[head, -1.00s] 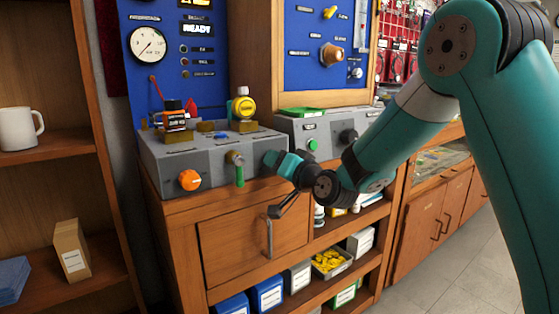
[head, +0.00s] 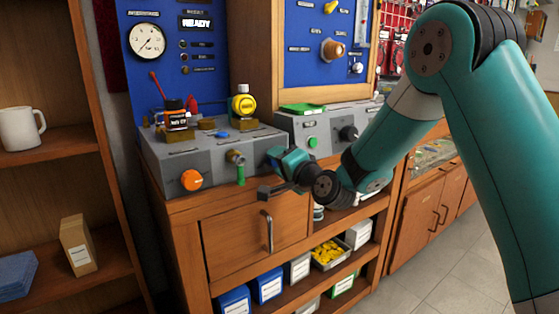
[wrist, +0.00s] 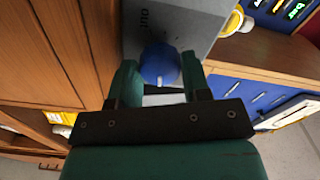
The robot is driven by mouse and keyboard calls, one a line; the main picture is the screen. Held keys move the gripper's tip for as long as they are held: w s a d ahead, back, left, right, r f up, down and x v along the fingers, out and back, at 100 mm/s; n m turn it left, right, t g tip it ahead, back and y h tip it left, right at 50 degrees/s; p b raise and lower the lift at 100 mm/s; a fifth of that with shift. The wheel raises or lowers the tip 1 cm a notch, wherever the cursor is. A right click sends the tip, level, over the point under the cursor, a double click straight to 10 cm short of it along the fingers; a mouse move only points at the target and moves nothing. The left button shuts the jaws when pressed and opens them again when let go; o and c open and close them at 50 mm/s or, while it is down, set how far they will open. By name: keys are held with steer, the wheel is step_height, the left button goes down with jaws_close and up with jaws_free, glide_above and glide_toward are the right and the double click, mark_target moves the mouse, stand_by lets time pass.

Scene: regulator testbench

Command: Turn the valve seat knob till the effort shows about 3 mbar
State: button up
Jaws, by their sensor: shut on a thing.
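My gripper (head: 278,157) is at the right end of the grey test bench box (head: 165,160). In the wrist view its two teal fingers (wrist: 160,68) are closed on either side of a blue knob (wrist: 159,62) with a pale mark line. The grey face beside the knob carries the word "OUT". In the head view my gripper hides this knob. I cannot read a label naming it as the valve seat knob. A round white gauge (head: 146,41) and a display reading "READY" (head: 196,23) sit on the blue panel; no effort value is legible.
An orange knob (head: 191,180) and a green-handled tap (head: 239,172) are on the box front. A yellow-faced regulator (head: 243,104) and a dark labelled unit (head: 176,120) stand on top. A second grey box (head: 330,128) is close on the right.

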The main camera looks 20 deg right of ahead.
stand_by(0.3)
steer(key=o, duration=0.9)
steer(key=shift+s+d, duration=0.1)
steer(key=b+v, duration=1.3)
steer(key=v, duration=0.4)
steer(key=shift+s, duration=0.1)
